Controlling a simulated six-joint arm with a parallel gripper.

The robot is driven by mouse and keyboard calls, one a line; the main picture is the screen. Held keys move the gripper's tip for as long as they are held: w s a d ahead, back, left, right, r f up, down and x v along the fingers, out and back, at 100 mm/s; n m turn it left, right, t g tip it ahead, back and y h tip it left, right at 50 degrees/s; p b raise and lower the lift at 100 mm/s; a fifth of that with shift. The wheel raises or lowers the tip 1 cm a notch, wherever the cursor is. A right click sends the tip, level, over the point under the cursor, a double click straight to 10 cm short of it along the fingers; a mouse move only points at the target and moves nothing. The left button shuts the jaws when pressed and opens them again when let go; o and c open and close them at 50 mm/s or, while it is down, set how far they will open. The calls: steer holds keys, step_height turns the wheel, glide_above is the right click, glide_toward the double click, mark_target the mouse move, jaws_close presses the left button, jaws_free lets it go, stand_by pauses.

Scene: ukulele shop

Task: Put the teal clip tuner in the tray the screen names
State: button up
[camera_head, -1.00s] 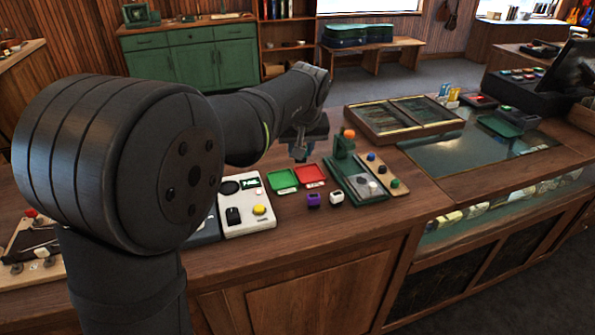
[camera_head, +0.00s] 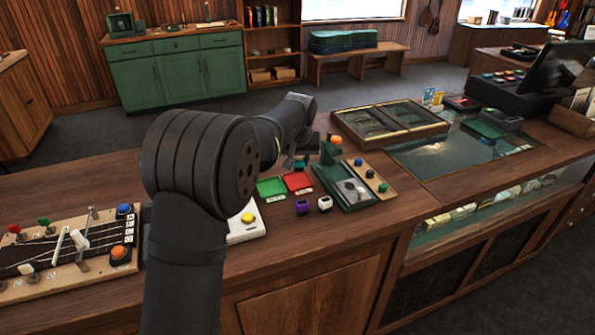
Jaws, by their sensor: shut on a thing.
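My gripper (camera_head: 297,158) hangs past the far side of the small trays, partly hidden by my own arm. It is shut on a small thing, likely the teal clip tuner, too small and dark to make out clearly. The green tray (camera_head: 271,188) and the red tray (camera_head: 297,181) lie side by side on the counter, both looking empty. The gripper appears just behind them, near the red tray. The white device with a yellow button (camera_head: 248,217) stands left of the trays; my arm hides most of it, and its screen cannot be read now.
A purple block (camera_head: 302,207) and a white block (camera_head: 325,203) sit in front of the trays. Right of them stand a green fixture (camera_head: 345,187) and a wooden button board (camera_head: 374,181). A stringed board (camera_head: 75,252) lies at left.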

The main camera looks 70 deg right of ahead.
mark_target(298, 166)
steer(key=shift+w+f, duration=0.25)
steer(key=shift+f, duration=1.85)
steer(key=shift+f, duration=0.15)
steer(key=o, duration=1)
steer(key=shift+d, duration=0.1)
steer(key=shift+s+r, duration=0.1)
steer(key=shift+r, duration=0.25)
steer(key=v, duration=1.1)
steer(key=shift+a+r, duration=0.25)
steer(key=shift+a, duration=0.05)
